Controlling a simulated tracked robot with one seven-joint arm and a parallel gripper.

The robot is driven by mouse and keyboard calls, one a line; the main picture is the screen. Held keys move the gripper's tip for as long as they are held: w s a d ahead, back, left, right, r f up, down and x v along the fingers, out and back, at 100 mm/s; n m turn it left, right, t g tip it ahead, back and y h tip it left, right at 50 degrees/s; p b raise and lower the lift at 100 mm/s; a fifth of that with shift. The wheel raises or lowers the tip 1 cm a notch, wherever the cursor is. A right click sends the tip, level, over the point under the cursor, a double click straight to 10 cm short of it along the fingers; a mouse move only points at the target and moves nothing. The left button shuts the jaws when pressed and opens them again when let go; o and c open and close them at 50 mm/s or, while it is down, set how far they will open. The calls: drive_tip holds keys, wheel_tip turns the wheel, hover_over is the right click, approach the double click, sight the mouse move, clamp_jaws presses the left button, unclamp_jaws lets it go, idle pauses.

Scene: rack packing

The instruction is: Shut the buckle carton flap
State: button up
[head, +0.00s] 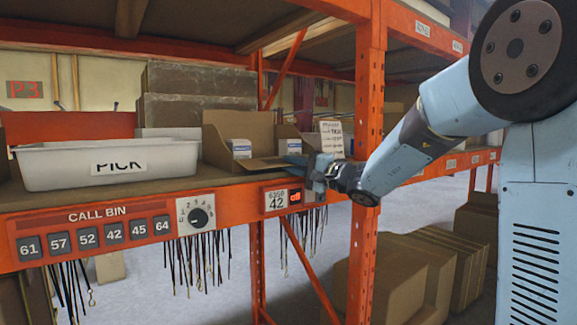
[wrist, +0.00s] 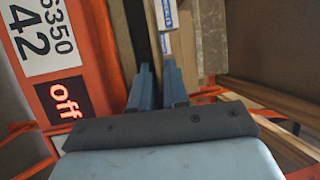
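The open brown carton (head: 262,132) stands on the shelf with small white-and-blue boxes (head: 239,148) inside. A low flap (head: 256,164) lies folded out at its front, toward the shelf edge. My gripper (head: 296,161) is at the carton's front right corner, just above the shelf edge; whether it touches the flap is unclear. In the wrist view, my two blue fingers (wrist: 158,72) sit close together with a tan cardboard edge (wrist: 153,38) running up between their tips. Whether they grip that edge cannot be told. A white-and-blue box (wrist: 169,14) shows beyond the tips.
A white PICK bin (head: 105,167) stands left of the carton. The orange rack upright (head: 367,90) is close to the right of my gripper. Dark cords hang below.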

clamp_jaws()
drive_tip(key=shift+f, duration=0.1)
idle(1.3)
